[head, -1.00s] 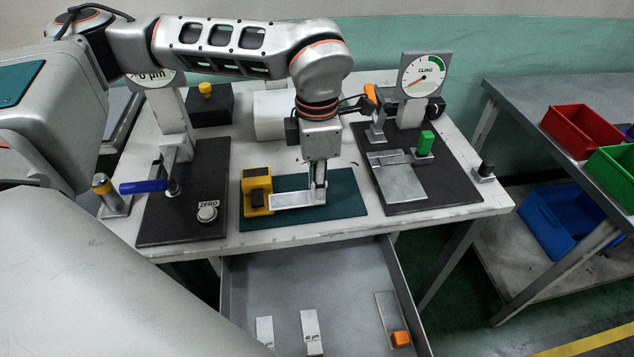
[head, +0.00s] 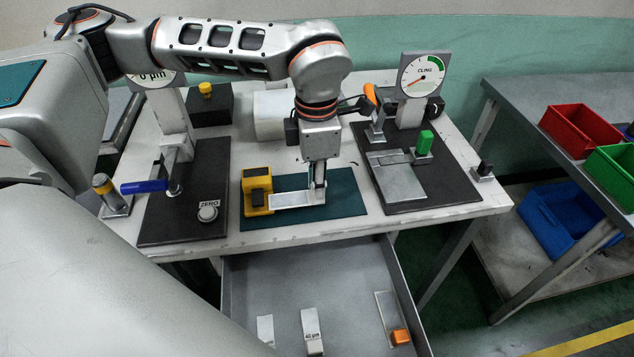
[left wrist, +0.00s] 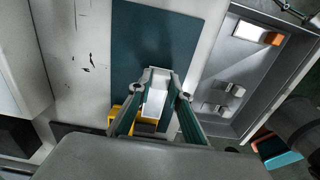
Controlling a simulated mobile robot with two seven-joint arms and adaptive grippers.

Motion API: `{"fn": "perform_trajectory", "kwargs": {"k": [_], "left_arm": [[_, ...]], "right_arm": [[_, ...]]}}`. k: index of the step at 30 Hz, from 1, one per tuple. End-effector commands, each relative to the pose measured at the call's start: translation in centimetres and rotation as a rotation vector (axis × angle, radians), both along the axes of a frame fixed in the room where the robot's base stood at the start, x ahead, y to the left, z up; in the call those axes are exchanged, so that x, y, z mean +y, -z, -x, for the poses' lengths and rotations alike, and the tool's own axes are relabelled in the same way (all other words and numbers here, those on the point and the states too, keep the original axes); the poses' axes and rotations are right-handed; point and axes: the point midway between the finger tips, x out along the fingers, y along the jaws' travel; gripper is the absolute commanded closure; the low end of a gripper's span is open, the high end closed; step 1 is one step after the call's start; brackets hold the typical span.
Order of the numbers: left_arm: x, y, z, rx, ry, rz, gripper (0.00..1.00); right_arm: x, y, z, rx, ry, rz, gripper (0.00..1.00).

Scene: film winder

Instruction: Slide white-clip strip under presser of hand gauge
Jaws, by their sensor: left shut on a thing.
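My left gripper (head: 319,193) is shut on the right end of a flat silver-white strip (head: 290,200), just above the dark green mat (head: 345,190). The strip also shows between the fingers in the left wrist view (left wrist: 154,100). The strip points left, and its far end meets the front of the small yellow hand gauge (head: 257,192) with its dark presser. I cannot tell whether that end lies under the presser or only beside it. The fingers hide the clip end in the head view. The gauge is partly hidden behind the fingers in the left wrist view.
A gauge stand (head: 183,205) with a blue lever is to the left, and the CLING dial gauge (head: 420,75) to the right. An open drawer (head: 285,275) below holds several strips, one with an orange clip (head: 400,337). Bins stand on the right bench (head: 500,90).

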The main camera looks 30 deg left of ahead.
Motion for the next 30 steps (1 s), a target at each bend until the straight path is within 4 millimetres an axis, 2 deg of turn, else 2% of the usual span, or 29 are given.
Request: {"fn": "perform_trajectory", "kwargs": {"k": [30], "left_arm": [[1.7, -0.1, 1.5, 0.0, 0.0, 0.0, 0.96]], "right_arm": [[0.1, -1.4, -0.9, -0.02, -0.001, -0.002, 0.6]]}}
